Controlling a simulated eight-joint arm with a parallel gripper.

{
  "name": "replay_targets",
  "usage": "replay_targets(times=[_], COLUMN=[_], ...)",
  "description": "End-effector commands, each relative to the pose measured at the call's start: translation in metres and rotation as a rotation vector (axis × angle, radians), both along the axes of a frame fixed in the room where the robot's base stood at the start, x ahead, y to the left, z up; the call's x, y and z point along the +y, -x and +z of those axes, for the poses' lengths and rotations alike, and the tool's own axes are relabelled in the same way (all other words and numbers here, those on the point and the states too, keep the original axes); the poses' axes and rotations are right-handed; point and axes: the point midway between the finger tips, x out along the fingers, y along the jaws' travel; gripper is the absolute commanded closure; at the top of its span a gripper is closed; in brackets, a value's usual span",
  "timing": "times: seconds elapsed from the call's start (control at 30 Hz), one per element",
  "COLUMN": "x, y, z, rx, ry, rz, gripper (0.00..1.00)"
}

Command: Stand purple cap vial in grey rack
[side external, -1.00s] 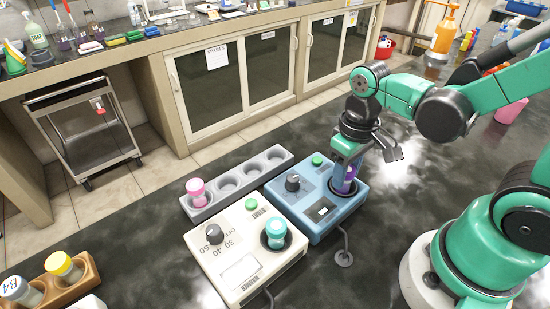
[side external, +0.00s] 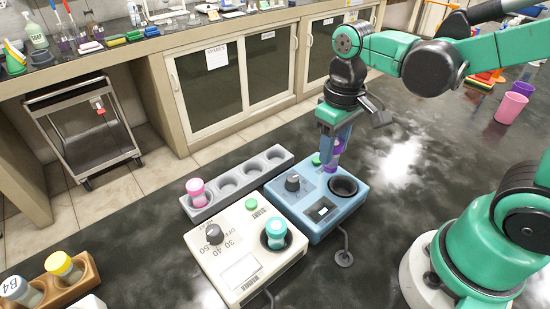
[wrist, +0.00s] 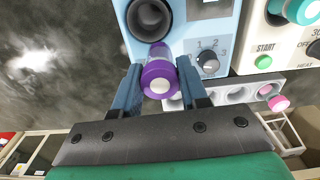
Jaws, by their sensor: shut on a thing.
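The purple cap vial (wrist: 159,81) is between the two fingers of my gripper (wrist: 158,88) in the wrist view. My gripper (side external: 333,150) is shut on it. In the side view the vial (side external: 334,160) is held above the far edge of the blue device, partly hidden by the fingers. The grey rack (side external: 232,184) lies to the left of the devices. A pink cap vial (side external: 197,191) stands in its near-left hole, and its other holes look empty. The rack shows partly in the wrist view (wrist: 237,96).
The blue device (side external: 318,202) has an empty round well (side external: 343,186), a knob and a green button. The cream heater (side external: 245,248) beside it holds a teal cap vial (side external: 275,232). A wooden rack (side external: 87,274) with capped vials is at lower left.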

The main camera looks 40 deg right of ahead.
Motion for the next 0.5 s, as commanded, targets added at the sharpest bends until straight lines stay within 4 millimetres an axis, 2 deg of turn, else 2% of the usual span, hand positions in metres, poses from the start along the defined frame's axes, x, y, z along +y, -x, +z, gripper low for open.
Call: replay_targets(times=[0.1,0.3,0.5], x=[0.015,0.045,0.067], y=[-0.036,-0.089,-0.119], z=[0.008,0.011,0.007], rx=[0.0,0.0,0.0], ry=[0.0,0.0,0.0], rz=[0.049,0.127,0.175], gripper=[0.95,0.95,0.95])
